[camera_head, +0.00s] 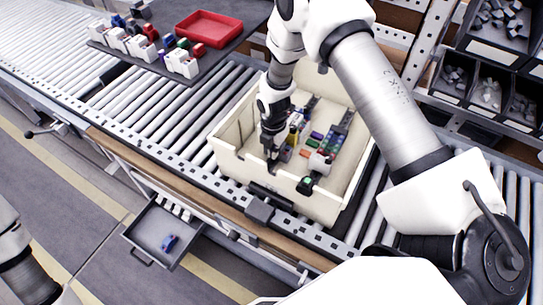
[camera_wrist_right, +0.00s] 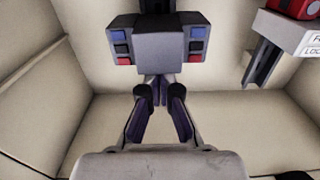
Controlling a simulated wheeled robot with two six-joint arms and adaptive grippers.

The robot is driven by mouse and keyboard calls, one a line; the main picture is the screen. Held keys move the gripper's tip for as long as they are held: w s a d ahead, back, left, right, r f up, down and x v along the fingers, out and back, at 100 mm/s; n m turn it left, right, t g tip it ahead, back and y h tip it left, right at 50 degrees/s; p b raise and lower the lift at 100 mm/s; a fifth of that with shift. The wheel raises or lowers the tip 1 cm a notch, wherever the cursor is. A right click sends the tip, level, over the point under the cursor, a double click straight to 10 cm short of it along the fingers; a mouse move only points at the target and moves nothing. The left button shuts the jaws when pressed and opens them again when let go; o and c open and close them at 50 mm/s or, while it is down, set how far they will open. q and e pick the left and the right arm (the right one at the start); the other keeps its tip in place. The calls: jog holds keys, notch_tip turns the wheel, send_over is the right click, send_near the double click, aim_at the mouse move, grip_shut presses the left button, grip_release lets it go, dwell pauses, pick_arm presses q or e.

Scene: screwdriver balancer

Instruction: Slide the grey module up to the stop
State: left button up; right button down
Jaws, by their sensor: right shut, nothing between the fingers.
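The grey module (camera_wrist_right: 157,42) shows in the right wrist view as a block with blue, black and red squares on both sides. It sits on a dark rail (camera_wrist_right: 157,5) that runs on beyond it. My right gripper (camera_wrist_right: 160,92) is shut and empty, its fingertips close together just below the module's near face. I cannot tell whether they touch it. In the head view my right gripper (camera_head: 272,163) reaches down into the beige crate (camera_head: 228,160), beside the coloured modules, and the arm hides part of the crate. I cannot make out the stop. My left gripper is not in view.
In the wrist view a grey and white part with a red top (camera_wrist_right: 285,35) stands to the right. The crate walls are close around my gripper. A dark board (camera_head: 190,85) with a red tray (camera_head: 207,29) lies behind; an open drawer (camera_head: 165,233) is in front.

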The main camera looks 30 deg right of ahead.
jog(key=shift+w+d+b, duration=0.55)
jog(key=shift+w+d, duration=0.1)
jog(key=shift+d, duration=0.35)
dwell(2.8)
jog(key=shift+w+d, duration=0.1)
jog(key=shift+d, duration=0.1)
dwell(1.1)
jog(key=shift+s+a+b, duration=0.2)
jog(key=shift+a+b, duration=0.1)
jog(key=shift+a, duration=0.05)
dwell(0.6)
jog(key=shift+r+p, duration=0.65)
jog(key=shift+r, duration=0.35)
jog(key=shift+r, duration=0.1)
notch_tip(320, 180, up, 12)
jog(key=p, duration=0.8)
jog(key=shift+s+a, duration=0.3)
jog(key=shift+a, duration=0.05)
